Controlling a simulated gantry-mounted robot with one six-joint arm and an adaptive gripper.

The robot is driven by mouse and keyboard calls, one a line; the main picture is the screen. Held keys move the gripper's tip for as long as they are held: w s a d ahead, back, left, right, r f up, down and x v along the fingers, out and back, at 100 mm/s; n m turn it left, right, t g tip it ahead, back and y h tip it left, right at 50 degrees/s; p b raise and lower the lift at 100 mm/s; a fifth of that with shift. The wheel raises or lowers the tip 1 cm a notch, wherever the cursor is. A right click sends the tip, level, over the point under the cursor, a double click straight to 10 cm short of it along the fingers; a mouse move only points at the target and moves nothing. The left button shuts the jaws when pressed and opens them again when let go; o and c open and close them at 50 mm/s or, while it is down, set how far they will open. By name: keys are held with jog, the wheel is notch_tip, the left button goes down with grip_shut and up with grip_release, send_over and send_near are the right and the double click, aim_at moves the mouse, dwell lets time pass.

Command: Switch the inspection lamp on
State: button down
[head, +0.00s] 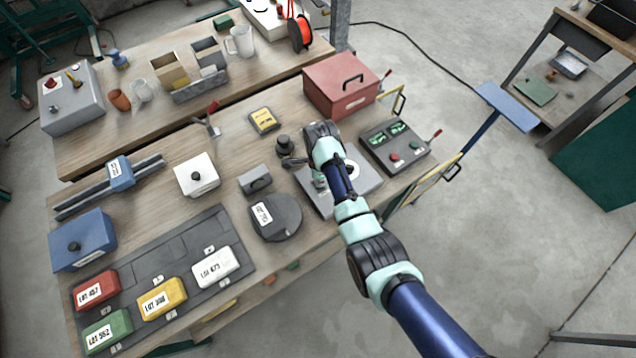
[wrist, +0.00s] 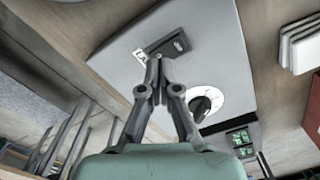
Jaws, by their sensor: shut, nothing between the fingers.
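A pale grey panel (wrist: 120,70) fills much of the wrist view. It carries a dark switch (wrist: 168,46) beside a white label (wrist: 138,56), partly hidden, whose visible letters read "LA". A dial with a black knob (wrist: 202,105) sits lower right on it. My gripper (wrist: 155,62) is shut and empty, its fingertips over the near edge of the switch; I cannot tell whether they touch. I cannot make out a lit lamp.
A box with green displays (head: 395,145) stands right of the panel and a red toolbox (head: 340,84) behind it. A dark round-topped item (head: 284,147) and a grey disc (head: 278,218) stand to the left. Coloured lot blocks (head: 162,298) lie front left.

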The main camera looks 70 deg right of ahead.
jog(key=shift+f+b, duration=0.8)
jog(key=shift+f, duration=0.4)
dwell(0.4)
jog(key=shift+r, duration=0.1)
notch_tip(320, 180, up, 7)
jog(key=p, duration=0.7)
dwell(0.4)
